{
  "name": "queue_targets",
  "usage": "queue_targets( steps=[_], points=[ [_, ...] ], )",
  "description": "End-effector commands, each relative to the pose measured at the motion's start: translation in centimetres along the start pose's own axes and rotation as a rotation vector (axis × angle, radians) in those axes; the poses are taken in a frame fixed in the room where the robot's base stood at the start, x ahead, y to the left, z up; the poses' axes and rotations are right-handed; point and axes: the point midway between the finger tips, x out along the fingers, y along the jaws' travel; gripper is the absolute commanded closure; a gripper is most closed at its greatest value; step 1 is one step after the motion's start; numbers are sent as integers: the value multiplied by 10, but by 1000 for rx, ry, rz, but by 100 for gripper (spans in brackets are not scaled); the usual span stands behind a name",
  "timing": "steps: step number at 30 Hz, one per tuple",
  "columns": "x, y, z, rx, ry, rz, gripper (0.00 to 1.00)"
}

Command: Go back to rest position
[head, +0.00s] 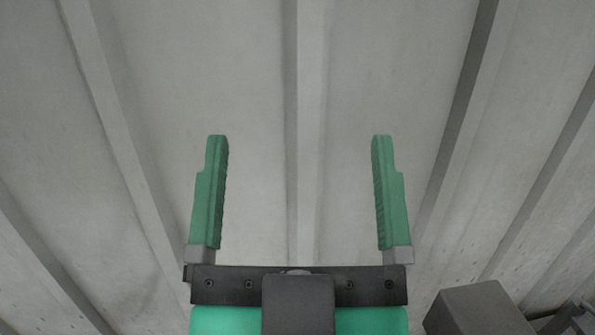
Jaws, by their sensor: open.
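The dark mounting bar and the green body of the gripper show at the bottom edge. The fingers appear clear of any surface. No drum shows in this view.
A grey ribbed surface (250,60), like a ceiling or wall with long beams, fills the background. A grey box-shaped part (475,310) shows at the lower right. The space around the fingers looks free.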

Motion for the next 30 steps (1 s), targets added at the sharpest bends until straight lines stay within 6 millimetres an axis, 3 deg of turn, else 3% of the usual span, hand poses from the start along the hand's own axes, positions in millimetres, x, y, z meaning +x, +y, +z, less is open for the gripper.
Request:
queue_targets(
  steps=[7,10,19,30],
  points=[
    [0,0,-2,1,3,1,10],
    [7,0,-11,3,2,0,10],
    [62,-2,-90,26,-1,-7,10],
    [59,-2,-85,29,-3,-7,10]
  ],
)
